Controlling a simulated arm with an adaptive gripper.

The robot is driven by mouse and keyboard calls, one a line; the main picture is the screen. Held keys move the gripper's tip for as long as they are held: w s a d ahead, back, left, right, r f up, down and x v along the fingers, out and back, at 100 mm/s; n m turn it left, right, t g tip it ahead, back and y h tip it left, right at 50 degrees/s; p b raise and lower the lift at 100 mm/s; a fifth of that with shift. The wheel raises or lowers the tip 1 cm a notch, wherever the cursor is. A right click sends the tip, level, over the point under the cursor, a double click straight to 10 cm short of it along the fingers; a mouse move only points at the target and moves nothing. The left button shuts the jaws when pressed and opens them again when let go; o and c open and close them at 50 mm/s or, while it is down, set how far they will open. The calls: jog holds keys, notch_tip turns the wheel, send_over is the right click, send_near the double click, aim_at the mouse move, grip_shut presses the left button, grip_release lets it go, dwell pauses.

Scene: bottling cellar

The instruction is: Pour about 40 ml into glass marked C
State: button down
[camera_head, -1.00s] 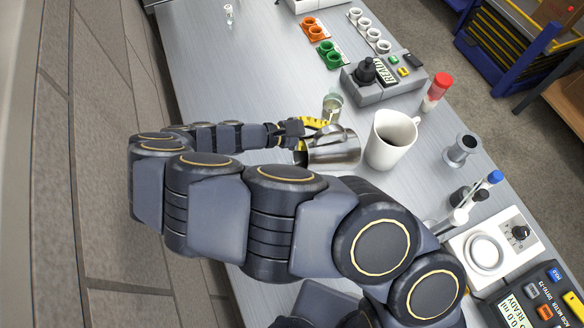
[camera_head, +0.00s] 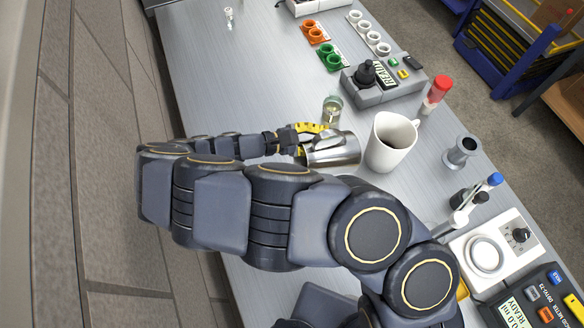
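My gripper (camera_head: 310,142) has yellow-tipped fingers and is shut on a shiny metal jug (camera_head: 340,151). The jug lies well tilted over the bench, its wide end toward the right. A small clear glass (camera_head: 332,108) with some yellowish liquid stands just behind the jug. From this view I cannot tell whether the jug touches the glass or whether liquid is flowing. Another small clear glass (camera_head: 229,15) stands far off at the top left. No letter is readable on either glass. My arm hides part of the front of the bench.
A white mug (camera_head: 388,143) stands close to the jug's right. A grey cylinder (camera_head: 462,150) and a meter (camera_head: 542,300) are at right.

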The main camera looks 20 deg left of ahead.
aim_at(338, 133)
jog(key=shift+w+d+b, duration=0.25)
jog(key=shift+d+b, duration=0.1)
jog(key=shift+b, duration=0.05)
jog(key=shift+a+f+t+b, duration=0.1)
jog(key=shift+a+t+b, duration=0.05)
jog(key=shift+t+b, duration=0.45)
dwell(0.8)
jog(key=shift+a+t+h+b, duration=0.1)
jog(key=shift+t+h+b, duration=0.2)
jog(key=shift+h+b, duration=0.15)
dwell(0.8)
jog(key=shift+r, duration=0.2)
jog(key=d+g+y, duration=0.1)
jog(key=w+d+g+y, duration=0.1)
jog(key=shift+w+d+g, duration=0.1)
jog(key=shift+d+g, duration=0.05)
jog(key=shift+g, duration=0.25)
jog(key=shift+d+f+g+y, duration=0.1)
jog(key=shift+f+g+y, duration=0.25)
jog(key=shift+y, duration=0.1)
jog(key=shift+d, duration=0.1)
jog(key=shift+g+y+p, duration=0.4)
jog(key=shift+g, duration=0.15)
dwell(0.6)
